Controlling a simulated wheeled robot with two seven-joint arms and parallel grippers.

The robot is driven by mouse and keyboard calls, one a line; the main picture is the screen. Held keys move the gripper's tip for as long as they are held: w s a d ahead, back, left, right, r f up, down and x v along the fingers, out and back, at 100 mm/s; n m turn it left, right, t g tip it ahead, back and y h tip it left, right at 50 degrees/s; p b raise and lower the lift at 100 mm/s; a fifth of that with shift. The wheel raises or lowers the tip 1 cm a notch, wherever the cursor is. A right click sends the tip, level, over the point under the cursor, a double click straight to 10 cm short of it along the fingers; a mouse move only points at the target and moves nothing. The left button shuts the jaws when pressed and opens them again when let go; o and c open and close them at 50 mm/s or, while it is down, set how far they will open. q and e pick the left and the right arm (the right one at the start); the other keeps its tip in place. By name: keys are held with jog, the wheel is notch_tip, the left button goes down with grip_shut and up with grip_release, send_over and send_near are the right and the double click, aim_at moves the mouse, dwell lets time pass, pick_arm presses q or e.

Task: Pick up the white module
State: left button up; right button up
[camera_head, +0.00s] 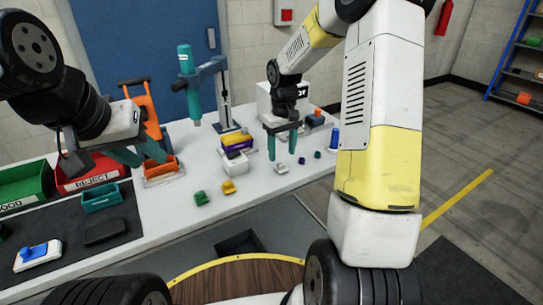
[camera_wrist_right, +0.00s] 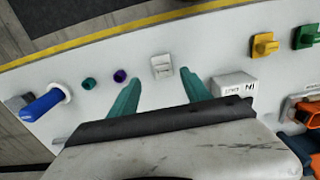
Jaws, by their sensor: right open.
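The white module (camera_head: 281,167) is a small pale block lying on the white table, just below my right gripper (camera_head: 282,158). In the right wrist view the white module (camera_wrist_right: 161,66) lies flat, in line with the gap between the teal fingertips of my right gripper (camera_wrist_right: 161,75), slightly beyond them. The right gripper is open, pointing down, with nothing between its fingers. My left gripper (camera_head: 153,162) has its teal fingers apart by an orange part (camera_head: 161,169) in a pale holder. I cannot tell whether it touches that part.
Purple (camera_wrist_right: 120,75) and teal (camera_wrist_right: 89,84) small parts lie beside the module, with a blue-handled item (camera_wrist_right: 40,105) farther off. A white box (camera_wrist_right: 232,84) stands on the other side. Green (camera_head: 201,198) and yellow (camera_head: 229,187) blocks sit near the front edge. A red reject bin (camera_head: 92,178) stands left.

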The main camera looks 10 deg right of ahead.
aim_at(281, 163)
jog(key=f, duration=0.4)
jog(key=shift+s+a+f, duration=0.2)
jog(key=shift+f, duration=0.2)
grip_shut()
